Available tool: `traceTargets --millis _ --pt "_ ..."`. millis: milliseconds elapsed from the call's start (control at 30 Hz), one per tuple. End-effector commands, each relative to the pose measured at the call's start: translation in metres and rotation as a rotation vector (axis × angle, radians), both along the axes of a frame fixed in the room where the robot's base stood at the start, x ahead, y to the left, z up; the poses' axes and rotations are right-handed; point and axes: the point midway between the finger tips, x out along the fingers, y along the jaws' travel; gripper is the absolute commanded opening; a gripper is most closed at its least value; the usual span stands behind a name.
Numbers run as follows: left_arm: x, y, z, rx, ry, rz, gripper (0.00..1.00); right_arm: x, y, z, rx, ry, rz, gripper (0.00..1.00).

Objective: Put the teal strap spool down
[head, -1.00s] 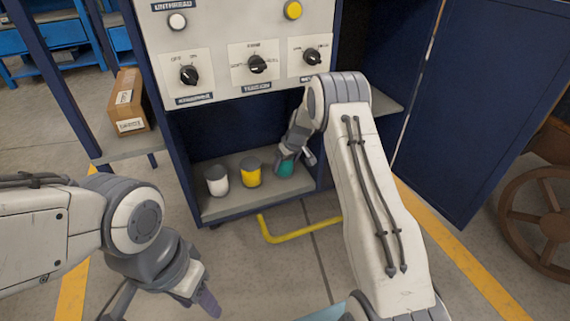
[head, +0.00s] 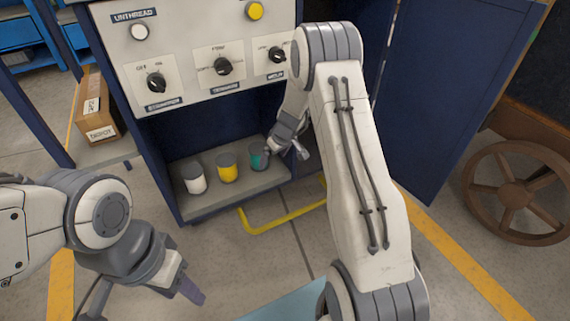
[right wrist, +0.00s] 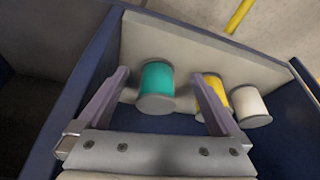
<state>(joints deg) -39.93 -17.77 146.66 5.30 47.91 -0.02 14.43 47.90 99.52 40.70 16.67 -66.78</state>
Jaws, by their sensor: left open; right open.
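The teal strap spool (head: 258,158) stands upright on the shelf (head: 222,200) of the blue cabinet, at the right end of a row of spools. My right gripper (head: 287,147) is open beside it. In the right wrist view the teal spool (right wrist: 157,84) lies between and beyond the spread fingers of my right gripper (right wrist: 160,88), with visible gaps on both sides. My left gripper (head: 182,287) hangs low at the left, over the floor, away from the shelf and empty.
A yellow spool (head: 228,170) and a white spool (head: 195,180) stand left of the teal one. A control panel (head: 200,50) with knobs is above. A cardboard box (head: 95,110) sits on a left side shelf. A yellow floor bar (head: 285,218) lies in front.

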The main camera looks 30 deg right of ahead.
Motion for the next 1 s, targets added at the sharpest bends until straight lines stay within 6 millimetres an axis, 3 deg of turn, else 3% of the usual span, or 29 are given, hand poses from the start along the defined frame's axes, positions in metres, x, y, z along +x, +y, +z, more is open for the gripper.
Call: traceTargets --millis 200,367,433,467,567,633,733,800,900,1000 --pt "0.000 0.000 -0.017 0.001 0.001 0.000 0.50 -0.039 -0.011 -0.004 -0.001 -0.001 -0.005 1.00" --pt "0.000 0.000 -0.023 0.001 0.001 0.000 0.50 -0.054 -0.015 -0.002 -0.001 -0.002 -0.002 1.00" --pt "0.000 0.000 -0.024 0.001 0.001 0.000 0.50 -0.057 -0.008 0.003 0.005 -0.002 0.008 1.00" --pt "0.000 0.000 -0.024 0.001 0.001 0.000 0.50 -0.058 -0.001 0.007 0.010 -0.003 0.019 1.00" --pt "0.000 0.000 -0.023 0.001 0.001 0.000 0.50 -0.065 0.046 0.033 0.045 0.005 0.075 1.00" --pt "0.000 0.000 -0.023 0.001 0.001 0.000 0.50 -0.082 0.096 0.058 0.083 0.028 0.135 1.00" --pt "0.000 0.000 -0.023 0.000 0.000 0.000 0.50 -0.134 0.174 0.097 0.126 0.097 0.238 1.00" --pt "0.000 0.000 -0.023 0.000 0.000 0.000 0.50 -0.186 0.216 0.120 0.129 0.162 0.302 1.00" --pt "0.000 0.000 -0.023 0.000 0.000 0.000 0.50 -0.261 0.245 0.142 0.093 0.250 0.364 1.00" --pt "0.000 0.000 -0.023 0.000 0.000 0.000 0.50 -0.321 0.249 0.154 0.030 0.305 0.395 1.00"
